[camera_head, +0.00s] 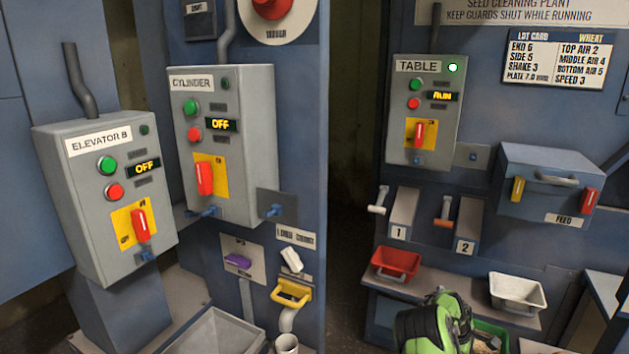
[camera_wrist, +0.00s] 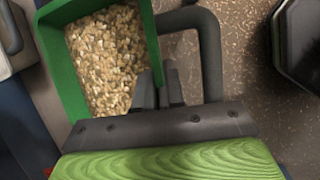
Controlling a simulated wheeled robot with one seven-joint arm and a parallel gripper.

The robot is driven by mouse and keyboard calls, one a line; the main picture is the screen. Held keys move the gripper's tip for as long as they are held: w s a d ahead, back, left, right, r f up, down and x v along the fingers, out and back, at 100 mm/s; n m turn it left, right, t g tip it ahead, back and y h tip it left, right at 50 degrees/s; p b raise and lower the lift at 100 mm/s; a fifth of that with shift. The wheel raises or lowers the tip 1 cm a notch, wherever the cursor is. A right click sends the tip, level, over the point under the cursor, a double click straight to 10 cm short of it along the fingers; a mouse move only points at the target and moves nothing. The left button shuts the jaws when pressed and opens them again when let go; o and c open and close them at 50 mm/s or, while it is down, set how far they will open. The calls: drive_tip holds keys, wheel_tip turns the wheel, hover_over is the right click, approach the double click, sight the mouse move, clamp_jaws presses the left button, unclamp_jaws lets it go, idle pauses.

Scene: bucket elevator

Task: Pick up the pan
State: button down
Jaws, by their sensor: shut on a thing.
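The green pan (camera_wrist: 152,45) is filled with grain (camera_wrist: 108,55) and has a dark looped handle (camera_wrist: 209,50) on its right side in the wrist view. In the head view the pan (camera_head: 492,328) shows at the bottom right, partly hidden by my green wrist. The fingertips are hidden there. I cannot tell whether the pan is lifted off what is under it.
A red pan (camera_head: 396,264) and a white pan (camera_head: 517,292) sit on the shelf (camera_head: 450,290) under spouts 1 and 2. A grey feed box (camera_head: 550,182) is above right. Elevator B (camera_head: 105,200), cylinder (camera_head: 225,150) and table (camera_head: 424,110) control boxes stand around.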

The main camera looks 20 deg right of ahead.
drive_tip(key=w+a+r+m+g, duration=0.15)
drive_tip(key=w+a, duration=0.25)
drive_tip(key=a, duration=0.7)
drive_tip(key=w+a+r+m, duration=0.2)
drive_tip(key=w+a, duration=0.2)
drive_tip(key=a, duration=0.8)
drive_tip(key=s+a+r+m+g+y, duration=0.1)
drive_tip(key=s+a+r+m, duration=0.1)
drive_tip(key=a, duration=0.8)
drive_tip(key=s+a+r+m+y, duration=0.1)
drive_tip(key=s+a+r, duration=0.1)
drive_tip(key=a, duration=0.9)
drive_tip(key=r+p, duration=0.1)
drive_tip(key=p, duration=0.3)
drive_tip(key=s+r+p, duration=0.1)
drive_tip(key=r+p, duration=0.1)
drive_tip(key=p, duration=0.3)
drive_tip(key=s+r+p, duration=0.1)
drive_tip(key=r+p, duration=0.1)
drive_tip(key=p, duration=0.2)
drive_tip(key=shift+d+r+p, duration=0.15)
drive_tip(key=shift+r+p, duration=0.1)
drive_tip(key=shift+p, duration=0.1)
drive_tip(key=shift+f, duration=0.1)
